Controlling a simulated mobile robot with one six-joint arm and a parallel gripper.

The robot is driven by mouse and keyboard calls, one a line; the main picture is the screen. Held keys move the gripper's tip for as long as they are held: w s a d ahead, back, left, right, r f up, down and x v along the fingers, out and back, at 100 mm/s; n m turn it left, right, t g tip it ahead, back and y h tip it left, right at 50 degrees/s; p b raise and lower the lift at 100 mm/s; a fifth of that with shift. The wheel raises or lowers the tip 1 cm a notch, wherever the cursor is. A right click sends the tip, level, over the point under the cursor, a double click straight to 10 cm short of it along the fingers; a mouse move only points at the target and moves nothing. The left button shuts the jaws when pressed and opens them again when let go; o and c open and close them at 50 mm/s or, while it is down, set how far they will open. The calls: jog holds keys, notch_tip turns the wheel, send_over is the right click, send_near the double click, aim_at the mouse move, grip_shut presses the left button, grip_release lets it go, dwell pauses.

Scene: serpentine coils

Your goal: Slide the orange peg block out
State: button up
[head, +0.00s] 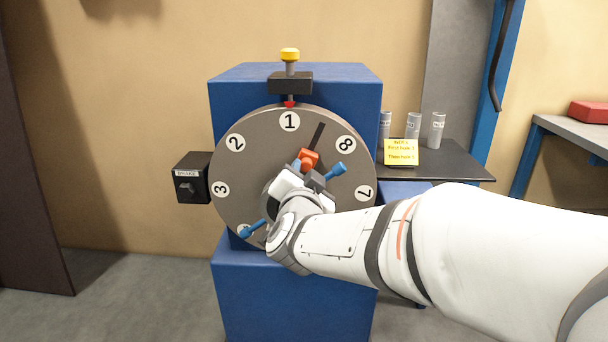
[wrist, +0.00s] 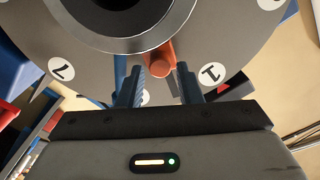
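The orange peg block (head: 309,158) sits on the face of a grey numbered dial (head: 262,135), at the lower end of a dark slot (head: 318,133). In the wrist view the peg (wrist: 159,62) shows as an orange cylinder beside the dark hub. My gripper (head: 304,170) is at the dial, close to the block. In the wrist view my gripper (wrist: 160,72) has its two fingers apart. The peg's end lies between the fingertips, with a gap visible on the right side; contact on the left is unclear. My wrist hides the hub and lower dial in the head view.
Blue handles (head: 338,171) stick out from the dial. A yellow-topped plunger (head: 290,56) stands above label 1, by a red pointer. A brake box (head: 192,178) is at left. A shelf (head: 455,165) at right holds grey cylinders and a yellow note (head: 401,153).

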jog(key=shift+w, duration=1.1)
jog(key=shift+c, duration=0.2)
grip_shut()
